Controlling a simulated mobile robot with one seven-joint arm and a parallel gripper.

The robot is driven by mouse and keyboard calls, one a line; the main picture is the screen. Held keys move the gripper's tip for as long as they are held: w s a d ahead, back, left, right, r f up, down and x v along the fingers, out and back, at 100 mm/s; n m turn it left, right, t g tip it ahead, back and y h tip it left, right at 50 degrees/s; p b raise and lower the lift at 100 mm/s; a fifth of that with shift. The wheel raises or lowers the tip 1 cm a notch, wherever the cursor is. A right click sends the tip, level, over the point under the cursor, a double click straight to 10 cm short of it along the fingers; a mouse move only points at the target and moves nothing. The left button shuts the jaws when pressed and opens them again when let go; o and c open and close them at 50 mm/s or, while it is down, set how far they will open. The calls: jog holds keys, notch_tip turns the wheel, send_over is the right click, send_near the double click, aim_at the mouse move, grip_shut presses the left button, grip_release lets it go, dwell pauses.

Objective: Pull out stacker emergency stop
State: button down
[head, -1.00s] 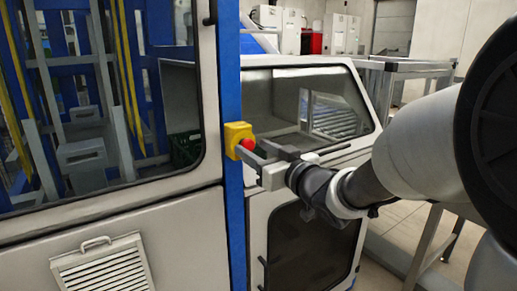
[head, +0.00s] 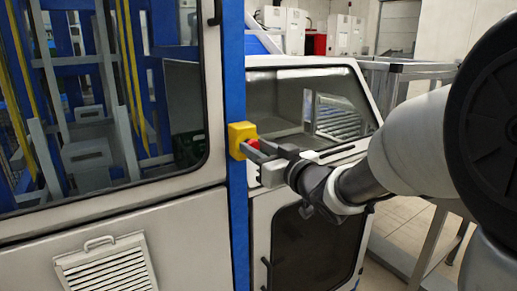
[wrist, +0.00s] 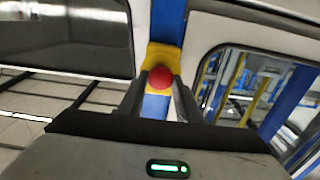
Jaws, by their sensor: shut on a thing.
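The stacker emergency stop is a red mushroom button (head: 252,145) on a yellow box (head: 238,134). The box is fixed to the blue upright post of the machine. In the wrist view the red button (wrist: 160,79) sits between the two finger ends, with the yellow box (wrist: 163,55) behind it. My gripper (head: 253,150) reaches in from the right, its fingers on either side of the button and shut on it. The fingers partly cover the button in the head view. The wrist view shows both fingers of my gripper (wrist: 160,88) converging on the button's sides.
The blue post (head: 236,215) separates a large windowed panel on the left from a lower sloped windowed housing (head: 310,100) on the right. A vent grille (head: 105,265) is at lower left. A grey metal frame (head: 425,240) stands on the floor at right.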

jog(key=shift+s+d, duration=0.3)
jog(key=shift+s, duration=0.1)
jog(key=c, duration=1.4)
grip_release()
jog(key=shift+o, duration=0.2)
jog(key=b+v, duration=0.3)
jog(key=v, duration=1.4)
jog(key=shift+s+d, duration=0.15)
